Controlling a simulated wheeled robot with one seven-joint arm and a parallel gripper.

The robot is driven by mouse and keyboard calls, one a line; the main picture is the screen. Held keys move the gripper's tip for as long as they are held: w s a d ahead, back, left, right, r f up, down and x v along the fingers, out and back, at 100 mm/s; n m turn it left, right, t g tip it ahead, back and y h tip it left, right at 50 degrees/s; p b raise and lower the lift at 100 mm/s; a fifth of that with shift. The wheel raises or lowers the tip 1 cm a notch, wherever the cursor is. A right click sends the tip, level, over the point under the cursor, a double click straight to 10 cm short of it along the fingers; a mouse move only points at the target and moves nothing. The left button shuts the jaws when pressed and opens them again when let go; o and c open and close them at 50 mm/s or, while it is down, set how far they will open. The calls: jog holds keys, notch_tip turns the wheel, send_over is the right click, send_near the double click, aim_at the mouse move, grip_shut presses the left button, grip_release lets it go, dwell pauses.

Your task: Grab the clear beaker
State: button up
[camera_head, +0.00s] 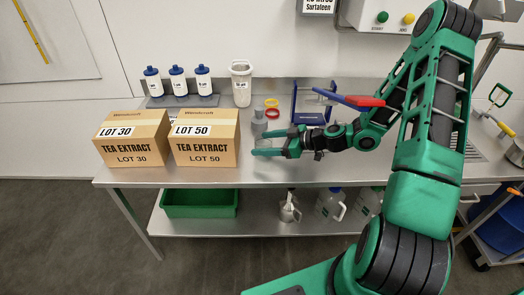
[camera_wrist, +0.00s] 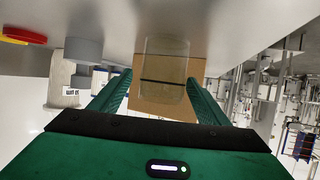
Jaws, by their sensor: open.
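The clear beaker (camera_head: 264,143) stands on the steel bench, right of the LOT 50 box. It is see-through and faint in the head view. My gripper (camera_head: 268,142) is level and points left, with its green fingers apart around the beaker's place. In the wrist view the beaker (camera_wrist: 164,62) is between and just beyond the fingertips of my gripper (camera_wrist: 164,78), with a gap on both sides. The box shows through it. I cannot tell how deep the beaker sits between the fingers.
The LOT 50 box (camera_head: 205,140) and LOT 30 box (camera_head: 133,140) stand to the left. A grey cylinder (camera_head: 259,125) and red and yellow rings (camera_head: 272,107) lie close behind my gripper. Bench front is clear.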

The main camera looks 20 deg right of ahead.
jog(key=x, duration=0.4)
jog(key=shift+a+f, duration=0.2)
jog(key=shift+a, duration=0.1)
jog(key=c, duration=1.2)
jog(key=shift+o, duration=0.2)
jog(key=shift+d+r, duration=0.1)
jog(key=shift+r, duration=0.05)
